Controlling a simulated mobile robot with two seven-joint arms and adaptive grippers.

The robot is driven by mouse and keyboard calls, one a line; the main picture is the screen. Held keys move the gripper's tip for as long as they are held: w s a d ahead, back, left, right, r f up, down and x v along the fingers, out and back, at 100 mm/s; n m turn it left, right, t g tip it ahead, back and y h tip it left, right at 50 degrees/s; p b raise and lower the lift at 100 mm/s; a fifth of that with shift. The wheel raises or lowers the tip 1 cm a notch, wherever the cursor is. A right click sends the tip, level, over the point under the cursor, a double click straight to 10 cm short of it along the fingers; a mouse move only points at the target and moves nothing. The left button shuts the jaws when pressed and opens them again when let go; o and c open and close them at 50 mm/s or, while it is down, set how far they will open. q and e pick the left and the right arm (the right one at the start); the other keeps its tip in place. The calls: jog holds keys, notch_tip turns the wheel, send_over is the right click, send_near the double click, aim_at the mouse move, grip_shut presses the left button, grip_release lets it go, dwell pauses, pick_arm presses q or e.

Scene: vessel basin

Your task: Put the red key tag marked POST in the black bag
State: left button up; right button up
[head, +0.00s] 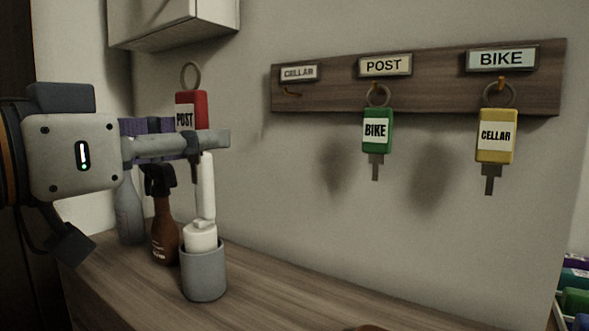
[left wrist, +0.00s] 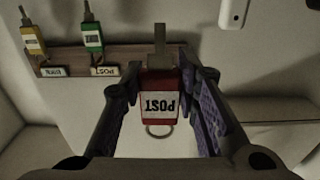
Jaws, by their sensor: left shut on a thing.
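The red key tag marked POST (head: 191,108) is held up in the air, left of the key rack, with its ring on top. My left gripper (head: 178,142) is shut on it and hides its lower part in the head view. In the left wrist view the red tag (left wrist: 160,97) sits between the two fingers of the left gripper (left wrist: 160,100), its lettering upside down and its metal key pointing up in the picture. The black bag is not visible in either view. My right gripper is not in view.
The wooden key rack (head: 430,78) on the wall holds a green BIKE tag (head: 377,131) and a yellow CELLAR tag (head: 496,135); its CELLAR hook is empty. Below the gripper stand a brown spray bottle (head: 164,225) and a grey cup (head: 204,272) with a white brush. The wooden top's middle is clear.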

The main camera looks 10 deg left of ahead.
pick_arm(q)
jog(key=b, duration=0.3)
send_near(305, 138)
jog(key=w+r, duration=0.1)
jog(key=w, duration=0.1)
jog(key=x, duration=0.4)
jog(key=shift+w+d, duration=0.1)
jog(key=shift+d, duration=0.35)
jog(key=shift+w+d+f+p, duration=0.1)
jog(key=shift+w+d+p, duration=0.05)
jog(key=shift+p, duration=0.2)
jog(key=shift+f, duration=0.2)
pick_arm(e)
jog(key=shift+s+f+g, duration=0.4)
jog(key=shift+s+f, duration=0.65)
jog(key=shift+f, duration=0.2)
pick_arm(q)
jog(key=shift+f, duration=0.15)
jog(key=o, duration=1)
jog(key=shift+f, duration=0.1)
jog(key=shift+o, duration=0.2)
